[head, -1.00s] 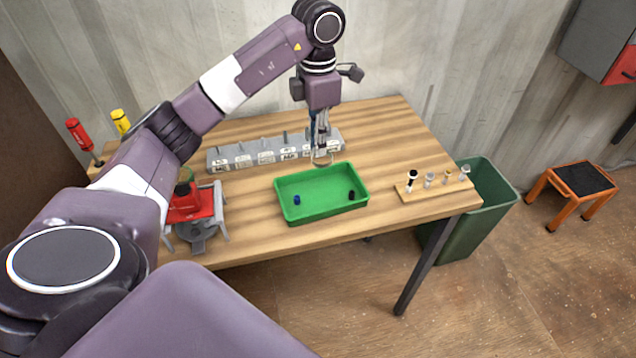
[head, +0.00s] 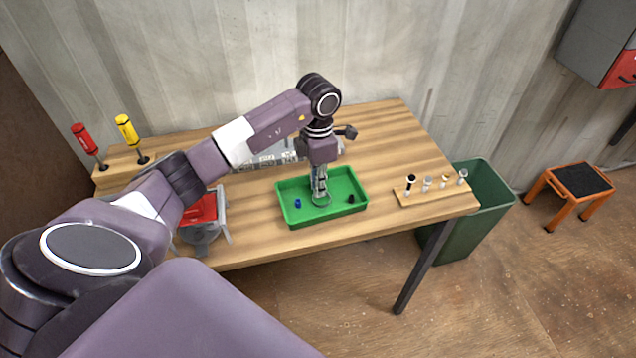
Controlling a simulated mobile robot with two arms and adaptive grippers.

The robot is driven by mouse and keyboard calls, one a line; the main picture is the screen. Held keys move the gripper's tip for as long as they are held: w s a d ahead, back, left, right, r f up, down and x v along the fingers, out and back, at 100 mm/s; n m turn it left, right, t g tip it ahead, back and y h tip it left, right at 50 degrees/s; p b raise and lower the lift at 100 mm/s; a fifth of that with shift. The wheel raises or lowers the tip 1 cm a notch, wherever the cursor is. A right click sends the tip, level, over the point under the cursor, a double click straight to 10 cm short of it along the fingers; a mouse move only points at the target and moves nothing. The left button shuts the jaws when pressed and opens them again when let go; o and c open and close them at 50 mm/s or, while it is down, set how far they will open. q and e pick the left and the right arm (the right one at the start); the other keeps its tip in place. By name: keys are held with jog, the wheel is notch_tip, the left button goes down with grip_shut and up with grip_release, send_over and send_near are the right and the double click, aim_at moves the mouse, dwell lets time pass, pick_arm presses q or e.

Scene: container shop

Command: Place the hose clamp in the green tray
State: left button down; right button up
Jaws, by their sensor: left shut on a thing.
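The green tray (head: 284,211) sits on the wooden table near its front edge. My left gripper (head: 320,192) points down into the tray, around its middle. It is shut on the hose clamp (head: 322,201), a thin metal ring at the fingertips, low inside the tray. I cannot tell whether the ring touches the tray floor. A small blue piece (head: 298,203) lies in the tray to the left of the gripper, and a small black piece (head: 351,198) lies to its right. My right gripper is not in view.
A wooden rack (head: 437,190) with several small pegs stands right of the tray. A grey labelled holder (head: 270,157) is partly hidden behind my arm. A red device (head: 201,209) stands left. Red (head: 86,142) and yellow (head: 128,130) screwdrivers stand at the back left.

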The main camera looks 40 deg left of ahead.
pick_arm(q)
jog(key=shift+f, duration=0.2)
jog(key=c, duration=2)
grip_release()
jog(key=shift+r, duration=0.2)
notch_tip(320, 180, up, 12)
jog(key=b, duration=0.3)
jog(key=shift+f, duration=0.1)
